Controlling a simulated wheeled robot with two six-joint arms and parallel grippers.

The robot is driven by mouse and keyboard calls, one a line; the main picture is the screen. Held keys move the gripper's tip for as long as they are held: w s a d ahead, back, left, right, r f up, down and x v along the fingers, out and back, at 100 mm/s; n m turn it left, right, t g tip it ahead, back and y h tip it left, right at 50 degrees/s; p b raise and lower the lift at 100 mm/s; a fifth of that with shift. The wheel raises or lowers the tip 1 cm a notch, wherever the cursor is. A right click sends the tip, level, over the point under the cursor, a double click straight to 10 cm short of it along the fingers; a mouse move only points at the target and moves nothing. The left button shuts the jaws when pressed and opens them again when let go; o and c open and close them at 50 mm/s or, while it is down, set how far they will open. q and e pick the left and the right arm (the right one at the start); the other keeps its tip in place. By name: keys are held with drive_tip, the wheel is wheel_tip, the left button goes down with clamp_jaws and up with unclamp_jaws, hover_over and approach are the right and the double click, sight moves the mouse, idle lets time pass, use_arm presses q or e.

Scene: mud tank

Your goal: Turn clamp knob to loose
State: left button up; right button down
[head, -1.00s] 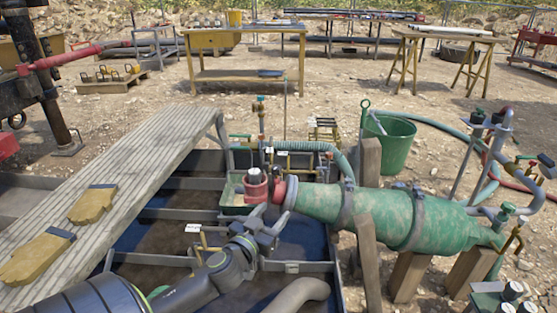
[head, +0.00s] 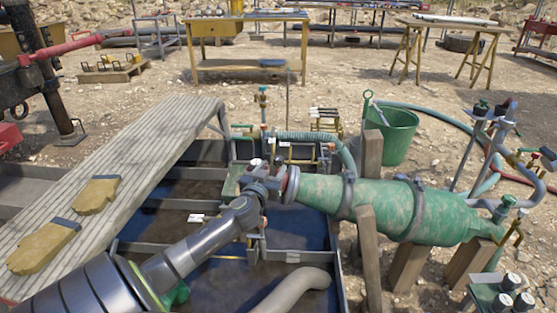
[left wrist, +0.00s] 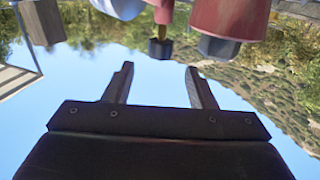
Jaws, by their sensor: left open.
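In the head view the gripper hides the knob. My right gripper is not in view.
A dark metal tank with crossbars (head: 180,204) lies under my left arm. A slatted plank (head: 130,165) with yellow gloves (head: 97,194) is at left. Wooden posts (head: 368,240) prop the cylinder. A green bucket (head: 397,135) stands behind it.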

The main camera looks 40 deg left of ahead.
sight(277, 161)
use_arm(q)
drive_tip(key=x, duration=0.5)
drive_tip(key=shift+w+a, duration=0.1)
drive_tip(key=shift+w, duration=0.05)
drive_tip(key=shift+w+a, duration=0.3)
drive_tip(key=shift+w, duration=0.35)
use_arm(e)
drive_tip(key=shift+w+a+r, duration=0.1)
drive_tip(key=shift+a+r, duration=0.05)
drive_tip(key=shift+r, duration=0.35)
use_arm(q)
drive_tip(key=c, duration=1)
drive_tip(key=shift+o, duration=0.2)
drive_tip(key=shift+b, duration=0.3)
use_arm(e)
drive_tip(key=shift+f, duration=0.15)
